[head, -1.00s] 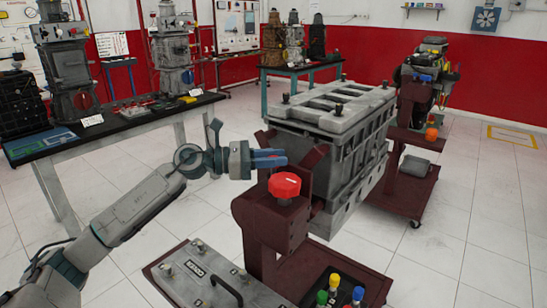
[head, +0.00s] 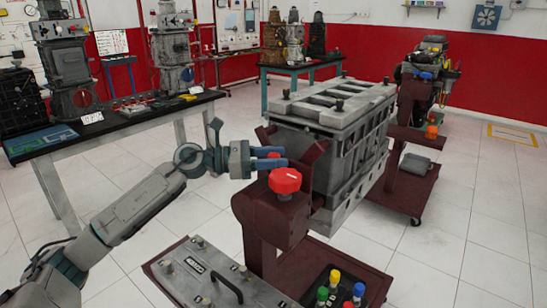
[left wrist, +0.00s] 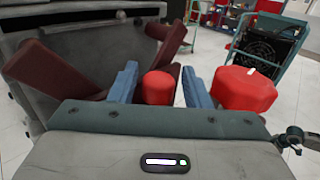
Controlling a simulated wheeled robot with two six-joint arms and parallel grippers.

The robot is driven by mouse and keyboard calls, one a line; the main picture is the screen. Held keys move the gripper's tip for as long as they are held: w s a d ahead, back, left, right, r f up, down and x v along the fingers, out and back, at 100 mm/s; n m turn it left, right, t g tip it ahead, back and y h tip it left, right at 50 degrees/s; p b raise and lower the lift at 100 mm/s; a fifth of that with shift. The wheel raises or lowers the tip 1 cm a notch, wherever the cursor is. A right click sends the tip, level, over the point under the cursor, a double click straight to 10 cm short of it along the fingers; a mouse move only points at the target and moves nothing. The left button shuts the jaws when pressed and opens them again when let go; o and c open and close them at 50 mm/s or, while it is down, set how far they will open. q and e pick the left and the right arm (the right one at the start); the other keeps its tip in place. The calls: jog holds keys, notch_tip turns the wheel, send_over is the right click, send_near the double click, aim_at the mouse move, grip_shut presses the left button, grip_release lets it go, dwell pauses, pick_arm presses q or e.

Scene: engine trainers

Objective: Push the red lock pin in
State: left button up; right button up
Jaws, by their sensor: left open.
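The red lock pin (left wrist: 158,88) shows in the left wrist view as a small red cylinder between my left gripper's two blue fingers, with gaps on both sides. In the head view only a bit of red (head: 274,155) shows between the fingers. My left gripper (head: 270,157) is open at the stand head, just behind the large red knob (head: 285,181). In the left wrist view the knob (left wrist: 244,90) lies right of the right finger. The grey engine block (head: 335,130) is on the dark red stand (head: 272,220). My right gripper is not in view.
A grey plate with a black handle (head: 210,275) lies on the stand base, beside a dark tray of coloured bottles (head: 333,272). A long table (head: 120,128) with engine parts stands at left. Open tiled floor lies to the right.

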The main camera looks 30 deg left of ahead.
pick_arm(q)
jog(key=shift+a+r, duration=0.1)
jog(key=shift+r, duration=0.15)
